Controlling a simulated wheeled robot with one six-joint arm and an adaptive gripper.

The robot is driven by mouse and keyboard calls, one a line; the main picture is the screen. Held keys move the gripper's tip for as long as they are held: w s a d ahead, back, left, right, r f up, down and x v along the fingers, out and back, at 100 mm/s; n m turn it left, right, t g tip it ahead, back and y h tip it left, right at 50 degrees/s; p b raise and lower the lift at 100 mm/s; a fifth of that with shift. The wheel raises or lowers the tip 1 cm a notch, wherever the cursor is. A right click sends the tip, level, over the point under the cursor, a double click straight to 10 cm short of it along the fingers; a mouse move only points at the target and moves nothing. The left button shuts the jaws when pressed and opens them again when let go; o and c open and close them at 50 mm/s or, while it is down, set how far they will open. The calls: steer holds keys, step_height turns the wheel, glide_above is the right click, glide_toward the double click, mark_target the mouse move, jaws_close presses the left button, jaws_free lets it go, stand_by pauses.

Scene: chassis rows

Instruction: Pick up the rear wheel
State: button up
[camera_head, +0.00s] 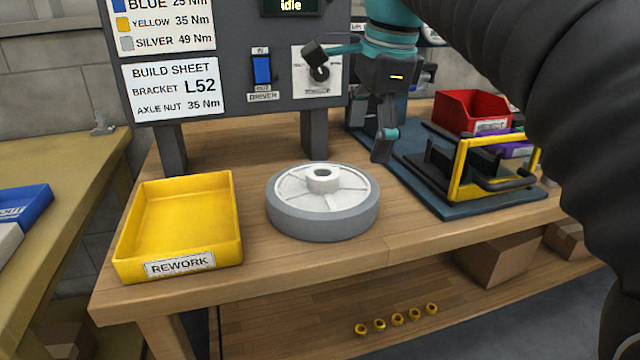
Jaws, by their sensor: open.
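The wheel (322,200) has a grey tyre and a pale spoked hub with a raised centre bore. It lies flat on the wooden workbench, right of the yellow tray. My gripper (352,112) hangs above and behind the wheel, near the driver panel, apart from the wheel. Its dark fingers are spread and nothing shows between them. One finger points down behind the wheel's right side and the other reaches left across the panel's dial.
The yellow REWORK tray (127,262) is empty. A panel with signs (290,90) stands behind the wheel on posts. On the right, a blue mat (450,207) holds a yellow-framed fixture (462,170) and a red bin (470,112). Bare bench lies in front of the wheel. Several brass nuts (397,319) lie below.

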mark_target(324, 170)
steer(key=w+a+r+m+g, duration=0.2)
steer(key=w+a+r+m, duration=0.2)
steer(key=r+m, duration=0.15)
steer(key=shift+m, duration=0.45)
steer(key=f+b, duration=0.1)
steer(key=f, duration=0.3)
steer(key=a+f+b, duration=0.1)
steer(key=f+b, duration=0.1)
steer(key=f, duration=0.3)
steer(key=a+f+b, duration=0.1)
steer(key=f+b, duration=0.1)
steer(key=f, duration=0.3)
steer(key=shift+w+a, duration=0.1)
steer(key=shift+w, duration=0.3)
jaws_close()
